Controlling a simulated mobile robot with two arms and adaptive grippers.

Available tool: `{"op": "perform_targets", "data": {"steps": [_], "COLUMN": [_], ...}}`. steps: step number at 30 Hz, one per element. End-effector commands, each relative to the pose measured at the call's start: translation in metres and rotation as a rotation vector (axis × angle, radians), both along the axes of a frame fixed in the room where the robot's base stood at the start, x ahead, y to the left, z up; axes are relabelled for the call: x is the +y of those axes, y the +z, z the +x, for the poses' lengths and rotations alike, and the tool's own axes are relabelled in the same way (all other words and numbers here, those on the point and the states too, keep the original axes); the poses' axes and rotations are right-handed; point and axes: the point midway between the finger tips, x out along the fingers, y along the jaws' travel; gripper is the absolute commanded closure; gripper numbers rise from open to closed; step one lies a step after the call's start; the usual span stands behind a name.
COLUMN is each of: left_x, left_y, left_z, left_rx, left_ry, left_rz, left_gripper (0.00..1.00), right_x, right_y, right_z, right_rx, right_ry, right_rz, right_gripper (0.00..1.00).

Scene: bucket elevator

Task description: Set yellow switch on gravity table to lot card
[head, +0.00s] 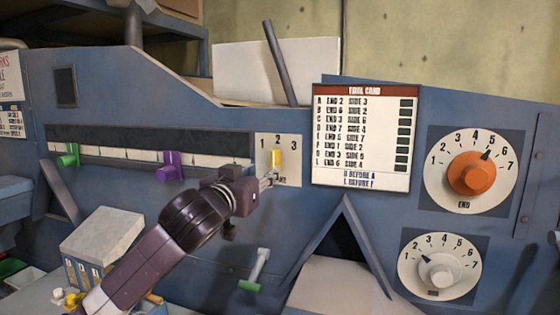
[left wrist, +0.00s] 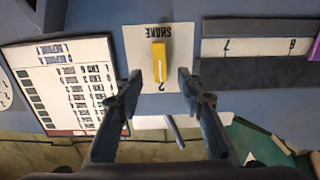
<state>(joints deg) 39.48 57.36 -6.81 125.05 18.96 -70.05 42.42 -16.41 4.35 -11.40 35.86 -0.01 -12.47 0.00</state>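The yellow switch (head: 277,160) sits on a small white plate (head: 292,150) marked 1, 2, 3 on the blue machine panel. It stands upright, in line with the 2. The upside-down left wrist view shows the yellow switch (left wrist: 159,62) with the word SHAKE at its other end. My left gripper (head: 268,180) is at the plate's lower left. In the wrist view its fingers (left wrist: 159,82) are apart, one on each side of the switch, with visible gaps. A white card with a red header (head: 360,140) lists END and SIDE settings; its small print is blurred. My right gripper is not in view.
A white knob (head: 440,272) is on a lower dial. Green (head: 68,156) and purple (head: 170,166) sliders sit on a scale at left. A green-tipped lever (head: 252,275) hangs below the switch.

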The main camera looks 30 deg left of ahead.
Motion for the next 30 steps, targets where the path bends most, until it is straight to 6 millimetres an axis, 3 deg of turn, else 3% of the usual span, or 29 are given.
{"op": "perform_targets", "data": {"steps": [5, 16, 26, 30], "left_x": [0.002, 0.015, 0.018, 0.018], "left_y": [0.005, 0.004, 0.001, 0.001], "left_z": [0.008, 0.062, 0.075, 0.075], "left_rx": [-0.004, -0.002, -0.004, -0.004], "left_ry": [0.000, 0.000, 0.000, 0.000], "left_rz": [-0.001, -0.001, 0.002, 0.002], "left_gripper": [0.65, 0.65, 0.65, 0.67], "right_x": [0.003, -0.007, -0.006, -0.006], "right_y": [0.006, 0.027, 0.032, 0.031], "right_z": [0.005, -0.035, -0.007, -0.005], "right_rx": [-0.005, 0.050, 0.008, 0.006], "right_ry": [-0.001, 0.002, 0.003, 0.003], "right_rz": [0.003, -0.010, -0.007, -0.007], "right_gripper": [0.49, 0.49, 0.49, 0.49]}}
